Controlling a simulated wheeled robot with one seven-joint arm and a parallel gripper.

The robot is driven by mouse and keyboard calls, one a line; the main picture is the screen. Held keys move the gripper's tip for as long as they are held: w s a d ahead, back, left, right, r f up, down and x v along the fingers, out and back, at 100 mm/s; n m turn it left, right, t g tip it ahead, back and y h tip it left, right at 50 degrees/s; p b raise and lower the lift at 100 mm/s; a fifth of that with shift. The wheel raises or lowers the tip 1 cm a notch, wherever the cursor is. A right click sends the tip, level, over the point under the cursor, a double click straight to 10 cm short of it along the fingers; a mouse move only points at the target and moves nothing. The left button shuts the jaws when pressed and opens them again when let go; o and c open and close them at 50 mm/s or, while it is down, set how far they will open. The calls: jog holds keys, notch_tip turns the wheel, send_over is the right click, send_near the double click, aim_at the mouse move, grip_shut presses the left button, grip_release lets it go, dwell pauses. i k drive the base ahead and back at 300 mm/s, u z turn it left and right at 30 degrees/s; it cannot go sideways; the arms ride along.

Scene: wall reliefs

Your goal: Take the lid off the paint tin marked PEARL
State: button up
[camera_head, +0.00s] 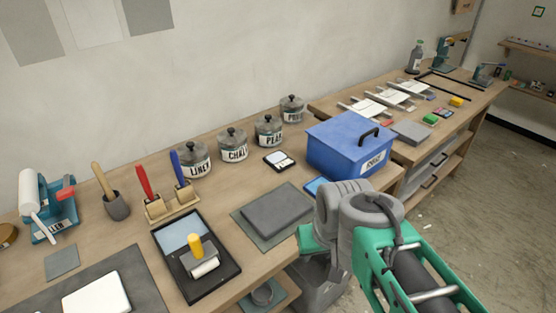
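Several clear paint tins with dark lids and round black knobs stand in a row along the wall. The one labelled LINEN (195,161) is at the left, and the one labelled CHALK (232,147) stands beside it. The labels on the third tin (269,131) and the far tin (292,111) are small and start with P; I cannot tell which reads PEARL. All the tins have their lids on. My arm shows at the lower right, in front of the bench and short of the tins. My gripper's fingers are not visible.
A blue lidded box (345,150) stands right of the tins, close to my arm. Red and blue-handled tools (181,180) stand at the left.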

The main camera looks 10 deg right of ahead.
aim_at(268, 123)
jog(key=u, duration=2.95)
jog(key=k, duration=1.15)
jog(key=z, duration=1.95)
